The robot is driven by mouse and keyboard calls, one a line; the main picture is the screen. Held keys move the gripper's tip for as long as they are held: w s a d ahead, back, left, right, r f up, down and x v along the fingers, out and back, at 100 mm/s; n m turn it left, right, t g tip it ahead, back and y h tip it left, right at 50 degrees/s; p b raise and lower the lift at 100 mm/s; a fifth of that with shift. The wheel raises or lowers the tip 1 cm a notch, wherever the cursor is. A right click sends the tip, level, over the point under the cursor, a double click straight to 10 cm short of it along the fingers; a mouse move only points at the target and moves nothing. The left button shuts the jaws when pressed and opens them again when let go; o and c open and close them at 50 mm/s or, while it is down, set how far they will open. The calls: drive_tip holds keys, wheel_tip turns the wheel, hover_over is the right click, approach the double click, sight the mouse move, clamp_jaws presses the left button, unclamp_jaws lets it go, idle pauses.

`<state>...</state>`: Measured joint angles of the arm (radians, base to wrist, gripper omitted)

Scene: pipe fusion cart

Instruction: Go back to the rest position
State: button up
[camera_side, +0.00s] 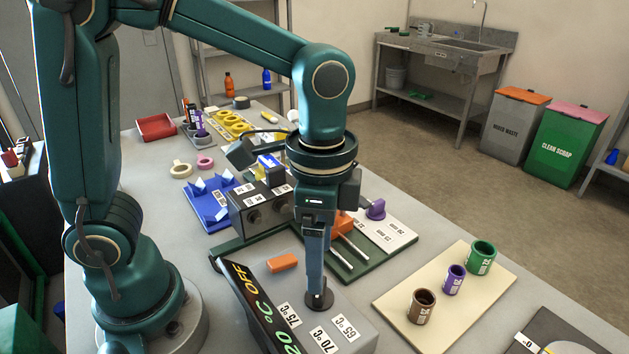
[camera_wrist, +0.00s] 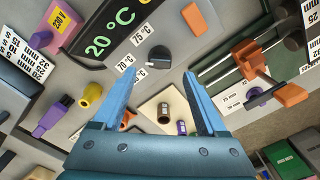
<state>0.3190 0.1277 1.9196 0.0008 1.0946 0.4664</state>
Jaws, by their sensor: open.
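My gripper (camera_side: 315,284) points straight down over the grey control box (camera_side: 345,329) at the front of the bench. In the wrist view my gripper (camera_wrist: 157,78) shows two blue fingers spread wide apart with nothing between them. The dark round knob (camera_side: 321,300) of the box is right below the fingertips in the side view. In the wrist view the knob (camera_wrist: 158,57) lies ahead of the gap, clear of both fingers. Labels reading 75, 70 and 65 °C surround it. The box's display (camera_side: 262,310) reads 20 °C OFF.
A beige board (camera_side: 391,300) with brown, purple and green pipe fittings lies to the right. Behind the gripper stand a clamp fixture with rods (camera_side: 350,250), an orange block (camera_side: 283,262) and a blue tray (camera_side: 212,212). Space above the bench at right is clear.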

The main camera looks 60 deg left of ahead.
drive_tip(key=shift+r, duration=0.15)
drive_tip(key=shift+w+a+r, duration=0.15)
drive_tip(key=shift+a+r, duration=0.05)
drive_tip(key=shift+r, duration=0.05)
drive_tip(key=s+a+r+n+t, duration=0.3)
drive_tip(key=s+a+n+t, duration=0.2)
drive_tip(key=n, duration=0.4)
drive_tip(key=shift+s+a+r+t, duration=0.2)
drive_tip(key=shift+s+a+t, duration=0.1)
drive_tip(key=shift+a, duration=0.6)
